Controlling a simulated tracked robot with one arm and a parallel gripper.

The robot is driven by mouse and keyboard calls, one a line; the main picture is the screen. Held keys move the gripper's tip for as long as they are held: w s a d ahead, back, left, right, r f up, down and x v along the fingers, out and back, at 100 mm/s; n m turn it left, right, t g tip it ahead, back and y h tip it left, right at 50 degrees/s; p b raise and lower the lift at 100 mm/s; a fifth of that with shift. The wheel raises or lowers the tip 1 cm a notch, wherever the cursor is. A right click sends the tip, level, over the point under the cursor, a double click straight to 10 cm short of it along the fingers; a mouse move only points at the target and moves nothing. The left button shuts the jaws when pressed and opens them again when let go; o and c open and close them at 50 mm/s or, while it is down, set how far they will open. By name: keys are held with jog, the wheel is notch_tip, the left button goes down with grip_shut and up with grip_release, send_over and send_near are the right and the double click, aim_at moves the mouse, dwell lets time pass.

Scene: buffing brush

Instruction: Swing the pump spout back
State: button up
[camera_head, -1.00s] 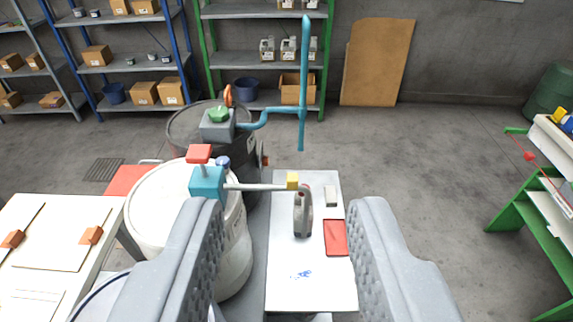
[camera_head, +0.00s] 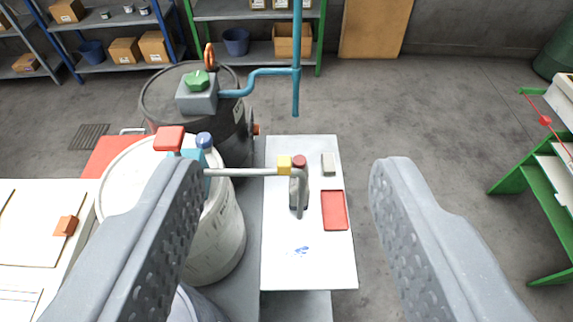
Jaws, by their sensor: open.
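The pump spout (camera_head: 245,172) is a thin grey pipe with a yellow block (camera_head: 284,165) near its end. It reaches right from a blue pump body (camera_head: 211,160) on the white drum (camera_head: 222,232), and its tip bends down over the white bench. A red block (camera_head: 169,139) and a blue knob (camera_head: 204,140) sit on top of the pump.
A dark drum (camera_head: 170,98) behind carries another pump with a blue pipe (camera_head: 296,60). The white bench (camera_head: 285,270) holds a red tray (camera_head: 334,211) and a small grey block (camera_head: 328,164). A green-framed table (camera_head: 510,180) stands right; floor between is clear.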

jog(key=w+f+g+p, duration=0.3)
jog(key=w+f+p, duration=0.4)
jog(key=w+f, duration=0.55)
jog(key=g+p, duration=0.2)
jog(key=p, duration=0.5)
send_near(283, 162)
jog(key=shift+p+x, duration=1.35)
jog(key=shift+x, duration=3.9)
jog(key=shift+d, duration=0.15)
grip_shut()
